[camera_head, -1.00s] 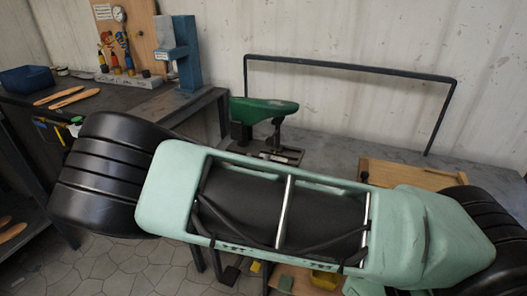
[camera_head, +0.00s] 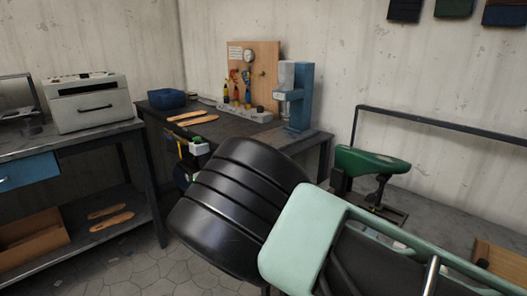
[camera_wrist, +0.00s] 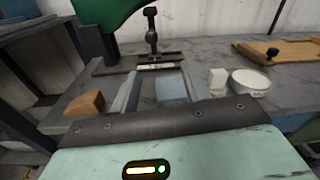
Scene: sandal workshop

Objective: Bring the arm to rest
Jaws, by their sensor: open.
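My arm, mint-green with black joints, crosses the lower right of the head view, and its end lies outside that picture. In the wrist view my gripper (camera_wrist: 158,86) is open, its two pale fingers apart above a grey bench top (camera_wrist: 205,68). A grey-blue block (camera_wrist: 171,87) shows between the fingers; I cannot tell how far below them it lies. Nothing is visibly held.
A green-topped bench tool (camera_head: 370,162) stands beside my arm. A blue press (camera_head: 297,95) stands on the dark bench.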

